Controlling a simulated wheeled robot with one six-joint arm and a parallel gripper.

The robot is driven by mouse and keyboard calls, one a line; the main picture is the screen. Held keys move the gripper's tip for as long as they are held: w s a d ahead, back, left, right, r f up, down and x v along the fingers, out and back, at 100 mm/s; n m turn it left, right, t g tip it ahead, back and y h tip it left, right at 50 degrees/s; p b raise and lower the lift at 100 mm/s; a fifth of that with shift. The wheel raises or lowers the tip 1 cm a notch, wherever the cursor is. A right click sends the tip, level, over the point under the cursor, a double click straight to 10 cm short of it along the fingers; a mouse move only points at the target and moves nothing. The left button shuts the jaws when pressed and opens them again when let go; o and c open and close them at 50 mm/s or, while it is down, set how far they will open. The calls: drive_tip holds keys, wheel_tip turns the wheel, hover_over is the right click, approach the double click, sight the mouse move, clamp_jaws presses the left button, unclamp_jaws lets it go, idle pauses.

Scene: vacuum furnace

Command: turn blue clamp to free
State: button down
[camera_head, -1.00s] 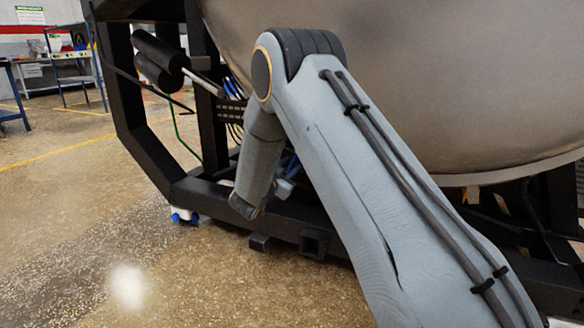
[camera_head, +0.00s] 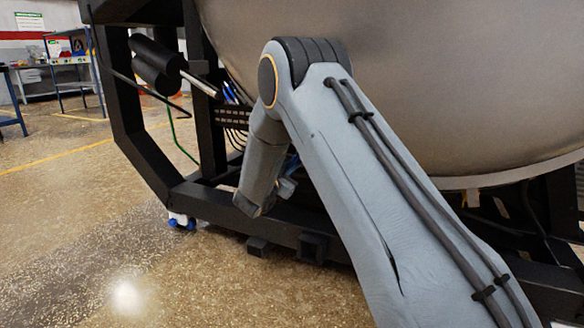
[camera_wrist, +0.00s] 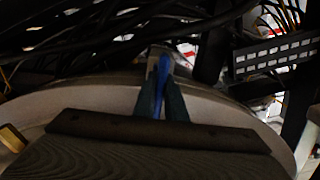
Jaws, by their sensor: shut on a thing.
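The blue clamp (camera_wrist: 159,85) shows in the wrist view as a narrow, upright blue strip near the middle, in front of the pale curved rim. My gripper (camera_wrist: 162,98) is shut on it, with a dark finger close on each side. The fingers hide much of the clamp, so its exact turn angle cannot be told. In the head view my arm covers most of this area, and the clamp cannot be made out clearly there.
The large metal furnace shell (camera_head: 420,90) fills the upper right, above a black frame (camera_head: 215,205). Dark cables (camera_wrist: 110,40) and a slotted panel (camera_wrist: 275,57) lie behind the rim. A black cylinder (camera_head: 155,65) juts out at left. The floor (camera_head: 90,230) at left is clear.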

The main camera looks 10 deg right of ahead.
drive_tip(key=shift+s+n+p, duration=0.1)
drive_tip(key=shift+n+p, duration=0.3)
drive_tip(key=shift+p, duration=0.1)
drive_tip(key=n+p, duration=0.3)
drive_tip(key=p, duration=0.2)
drive_tip(key=shift+s+r+n+p, duration=0.1)
drive_tip(key=shift+n+p, duration=0.2)
drive_tip(key=n+p, duration=0.5)
drive_tip(key=shift+d, duration=0.1)
drive_tip(key=n+p, duration=0.2)
drive_tip(key=n, duration=0.3)
drive_tip(key=shift+n+p, duration=0.8)
drive_tip(key=shift+n, duration=0.8)
drive_tip(key=shift+s+d+f+n, duration=0.1)
drive_tip(key=shift+f+n, duration=0.1)
drive_tip(key=shift+n, duration=0.1)
drive_tip(key=c, duration=1.8)
unclamp_jaws()
drive_tip(key=shift+r, duration=0.1)
